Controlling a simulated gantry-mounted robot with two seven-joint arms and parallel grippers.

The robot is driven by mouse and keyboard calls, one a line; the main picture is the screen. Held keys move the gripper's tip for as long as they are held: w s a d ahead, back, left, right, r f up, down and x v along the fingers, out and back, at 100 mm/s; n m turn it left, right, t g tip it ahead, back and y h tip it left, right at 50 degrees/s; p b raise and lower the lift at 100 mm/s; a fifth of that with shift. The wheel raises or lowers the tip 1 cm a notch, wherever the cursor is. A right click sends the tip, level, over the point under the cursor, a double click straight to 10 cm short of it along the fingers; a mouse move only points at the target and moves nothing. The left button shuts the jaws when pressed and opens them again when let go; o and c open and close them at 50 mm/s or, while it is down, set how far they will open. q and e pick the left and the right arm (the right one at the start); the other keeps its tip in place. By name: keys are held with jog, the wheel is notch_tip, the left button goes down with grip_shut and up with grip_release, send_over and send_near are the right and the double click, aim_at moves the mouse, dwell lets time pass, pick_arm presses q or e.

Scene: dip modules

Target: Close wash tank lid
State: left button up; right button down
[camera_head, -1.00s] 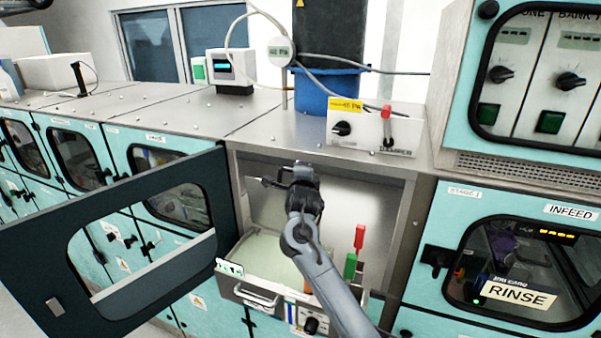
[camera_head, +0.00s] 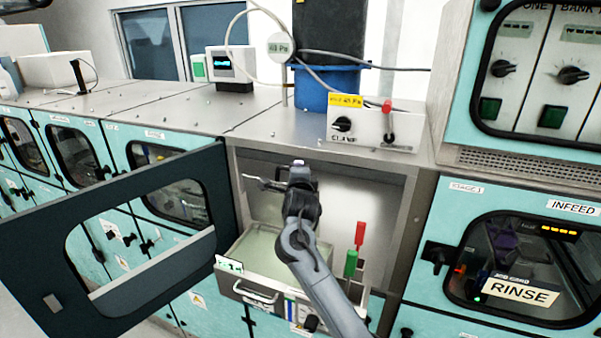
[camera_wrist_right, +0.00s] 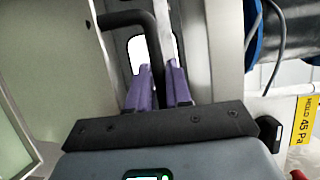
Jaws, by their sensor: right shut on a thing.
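The wash tank (camera_head: 262,245) holds pale green liquid in the open bay. A grey panel (camera_head: 345,205) stands behind it; I cannot tell for sure whether it is the raised lid or the bay's back wall. My right gripper (camera_head: 283,183) reaches into the bay above the tank. In the right wrist view its purple fingers (camera_wrist_right: 160,85) are closed around a bent black bar handle (camera_wrist_right: 128,19). A pale panel (camera_wrist_right: 55,50) fills the left of that view. In the head view my arm hides part of the tank and bay. My left gripper is not in view.
A dark windowed door (camera_head: 60,235) stands open at the left. A red and green handled tool (camera_head: 350,262) stands at the tank's right. A clamp box (camera_head: 370,128) sits on the bench above the bay. The rinse cabinet (camera_head: 515,265) is at the right.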

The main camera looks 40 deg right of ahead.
jog(key=s+a+f+n+t+h+b, duration=0.1)
jog(key=s+a+f+t+b, duration=0.1)
jog(key=a+b, duration=0.3)
jog(key=s+a+f+n+t+h+b, duration=0.1)
jog(key=s+a+f+n+t+b, duration=0.1)
jog(key=s+a+t+b, duration=0.1)
jog(key=shift+s+a+b, duration=0.85)
jog(key=shift+a+b, duration=0.2)
jog(key=shift+b, duration=0.7)
jog(key=c, duration=1.2)
grip_release()
jog(key=shift+o, duration=0.4)
jog(key=b+v, duration=0.2)
jog(key=v, duration=0.8)
jog(key=shift+s+a+f, duration=0.2)
jog(key=shift+f, duration=0.15)
